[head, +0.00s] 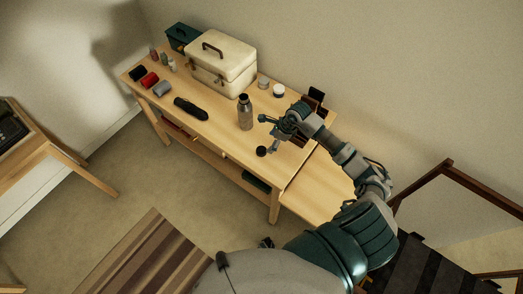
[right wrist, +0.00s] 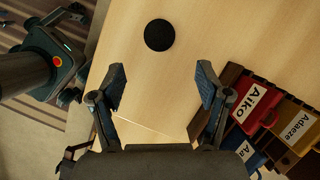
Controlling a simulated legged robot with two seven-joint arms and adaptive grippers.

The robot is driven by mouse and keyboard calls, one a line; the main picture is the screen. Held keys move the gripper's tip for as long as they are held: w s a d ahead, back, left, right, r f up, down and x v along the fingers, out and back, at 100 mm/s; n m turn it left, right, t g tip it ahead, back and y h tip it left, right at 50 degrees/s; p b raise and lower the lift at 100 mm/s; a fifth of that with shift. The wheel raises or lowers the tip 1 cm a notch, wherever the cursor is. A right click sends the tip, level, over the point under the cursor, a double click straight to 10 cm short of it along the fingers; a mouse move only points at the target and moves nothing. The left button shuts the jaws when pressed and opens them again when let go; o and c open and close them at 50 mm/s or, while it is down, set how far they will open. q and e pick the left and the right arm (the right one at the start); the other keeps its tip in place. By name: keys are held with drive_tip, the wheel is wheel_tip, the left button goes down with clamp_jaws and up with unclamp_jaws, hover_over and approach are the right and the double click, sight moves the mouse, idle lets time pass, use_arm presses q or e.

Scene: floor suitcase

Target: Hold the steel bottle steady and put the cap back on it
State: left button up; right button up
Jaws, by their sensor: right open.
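My right gripper (head: 267,134) is open and empty, over the bench right of the bottle. In the right wrist view its spread fingers (right wrist: 161,78) have the cap beyond their tips, roughly centred.
A cream toolbox (head: 221,62) stands at the back, with small jars (head: 278,90) beside it. A black folded item (head: 190,108) lies left of the bottle. Bare wood surrounds the cap.

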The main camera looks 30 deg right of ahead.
sight(261, 150)
drive_tip(key=shift+x, duration=1.8)
drive_tip(key=shift+w+a+x, duration=0.15)
drive_tip(key=shift+x, duration=1.15)
drive_tip(key=shift+w+a+x, duration=0.15)
drive_tip(key=shift+a+x, duration=0.05)
drive_tip(key=shift+x, duration=1.1)
drive_tip(key=shift+r, duration=0.2)
drive_tip(key=shift+c, duration=0.2)
drive_tip(key=c, duration=0.7)
